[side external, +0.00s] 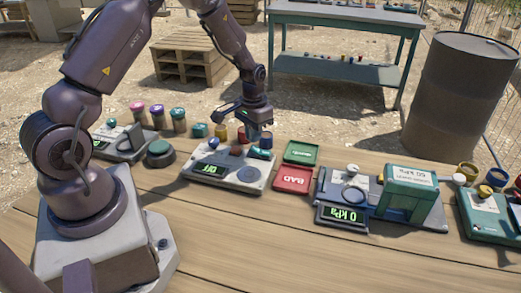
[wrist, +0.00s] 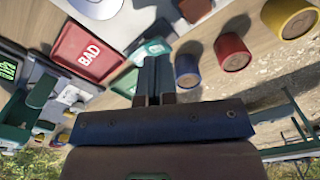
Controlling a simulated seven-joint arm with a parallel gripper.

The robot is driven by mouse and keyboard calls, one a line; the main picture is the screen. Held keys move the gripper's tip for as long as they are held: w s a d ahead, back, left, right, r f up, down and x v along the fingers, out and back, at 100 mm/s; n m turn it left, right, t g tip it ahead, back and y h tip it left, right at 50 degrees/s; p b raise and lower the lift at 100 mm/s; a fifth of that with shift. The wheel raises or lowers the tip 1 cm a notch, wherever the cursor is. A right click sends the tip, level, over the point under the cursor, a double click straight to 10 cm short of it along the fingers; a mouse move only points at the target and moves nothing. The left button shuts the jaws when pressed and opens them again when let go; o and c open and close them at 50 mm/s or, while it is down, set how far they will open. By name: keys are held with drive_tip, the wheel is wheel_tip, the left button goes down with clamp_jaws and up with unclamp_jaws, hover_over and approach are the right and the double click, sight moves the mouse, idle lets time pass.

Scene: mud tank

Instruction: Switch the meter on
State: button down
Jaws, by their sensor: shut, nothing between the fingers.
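The meter (side external: 228,175) is a pale grey box on the wooden table, in the middle of the side external view. Its display (side external: 209,168) appears to read "OFF". My gripper (side external: 254,139) is shut and empty, pointing down over the back right part of the meter. Contact with the meter cannot be told. In the wrist view the shut fingers (wrist: 152,80) show, and a pale corner at the top edge may be the meter.
Right of the meter lie a green tray (side external: 301,152) and a red "BAD" tray (side external: 292,179). Further right stands a green press-like device (side external: 408,193) with a "0 kPa" display (side external: 342,217). Several coloured jars stand behind. The front table boards are clear.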

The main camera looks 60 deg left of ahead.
sight(254, 148)
drive_tip(key=shift+f, duration=1.45)
idle(0.5)
drive_tip(key=shift+r, duration=3.55)
drive_tip(key=s+d+r+m+t, duration=0.1)
drive_tip(key=s+d+r+t, duration=0.1)
drive_tip(key=s+d+r, duration=0.6)
drive_tip(key=s+d+r+m+t, duration=0.2)
drive_tip(key=s+d+r+t, duration=0.1)
drive_tip(key=s+d+r, duration=0.5)
drive_tip(key=s+r, duration=0.3)
drive_tip(key=r, duration=0.4)
drive_tip(key=shift+s+t, duration=0.3)
drive_tip(key=shift+s, duration=0.05)
